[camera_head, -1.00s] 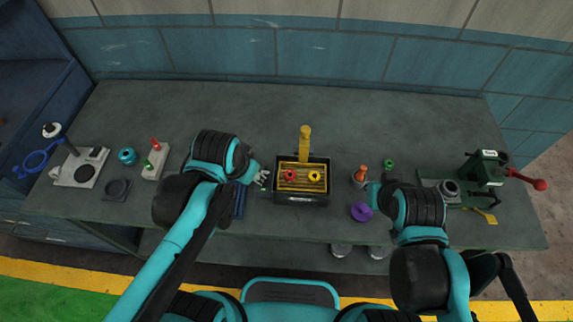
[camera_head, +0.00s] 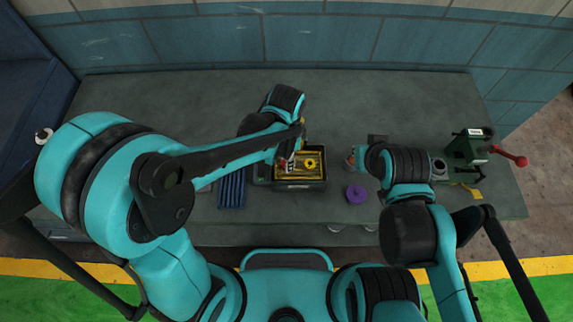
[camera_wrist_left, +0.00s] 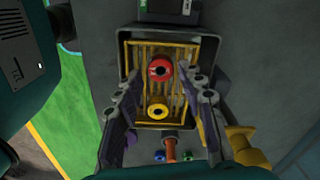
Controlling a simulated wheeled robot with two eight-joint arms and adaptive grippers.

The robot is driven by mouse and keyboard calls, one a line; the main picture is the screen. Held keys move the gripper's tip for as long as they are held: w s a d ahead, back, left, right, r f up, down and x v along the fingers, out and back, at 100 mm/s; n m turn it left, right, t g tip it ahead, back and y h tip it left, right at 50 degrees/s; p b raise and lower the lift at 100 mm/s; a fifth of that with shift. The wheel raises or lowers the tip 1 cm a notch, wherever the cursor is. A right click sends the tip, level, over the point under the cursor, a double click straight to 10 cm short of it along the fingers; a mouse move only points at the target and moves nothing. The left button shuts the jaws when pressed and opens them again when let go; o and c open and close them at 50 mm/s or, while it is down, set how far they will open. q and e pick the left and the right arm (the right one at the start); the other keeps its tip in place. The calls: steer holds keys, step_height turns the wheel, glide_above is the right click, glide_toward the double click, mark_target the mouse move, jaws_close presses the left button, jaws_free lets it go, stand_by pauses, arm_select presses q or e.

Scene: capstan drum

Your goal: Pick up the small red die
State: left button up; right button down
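The small red die (camera_wrist_left: 160,70) is a round red piece with a dark centre. It lies on yellow bars in the dark open box (camera_head: 297,184). In the left wrist view a yellow round piece (camera_wrist_left: 158,111) lies just below it. My left gripper (camera_wrist_left: 162,84) is open and empty, with a finger on either side of the red die. I cannot tell how far above it the fingertips are. In the head view my left gripper (camera_head: 287,163) is over the box's left part and mostly hides the die. My right gripper (camera_head: 357,160) is beside a small orange-red piece (camera_head: 350,157); its fingers are unclear.
A purple ring (camera_head: 356,194) lies right of the box, and a blue grooved tray (camera_head: 232,188) lies left of it. A yellow lever (camera_wrist_left: 248,148) stands by the box. A green machine with a red handle (camera_head: 515,159) stands far right. The back table strip is clear.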

arm_select(q)
step_height(320, 180, down, 3)
steer(key=shift+r+b, duration=0.1)
steer(key=shift+b, duration=0.2)
jaws_close()
steer(key=shift+r, duration=0.1)
